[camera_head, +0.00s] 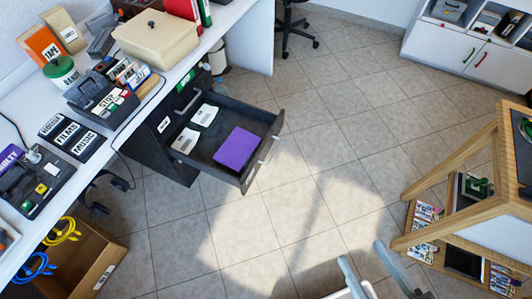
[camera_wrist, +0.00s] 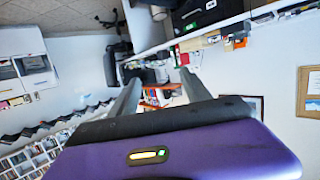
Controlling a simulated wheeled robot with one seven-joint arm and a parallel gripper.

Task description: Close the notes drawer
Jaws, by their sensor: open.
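The notes drawer (camera_head: 218,168) is a black drawer pulled out from the dark cabinet under the white desk, in the head view. It holds a purple pad (camera_head: 238,149) and several white note cards (camera_head: 184,140). Its front, with a pale handle, faces the open floor to the right. My gripper (camera_head: 362,251) is at the bottom of the head view, right of and nearer than the drawer, apart from it. Its two grey fingers are spread with nothing between them; they also show in the wrist view (camera_wrist: 159,78). I cannot make out the drawer in the wrist view.
The white desk (camera_head: 225,22) carries trays, labels and a beige box (camera_head: 156,39). A cardboard box (camera_head: 85,262) with cables stands below left. A wooden-framed table (camera_head: 455,150) is at right. Tiled floor (camera_head: 300,200) is clear between the drawer and my gripper.

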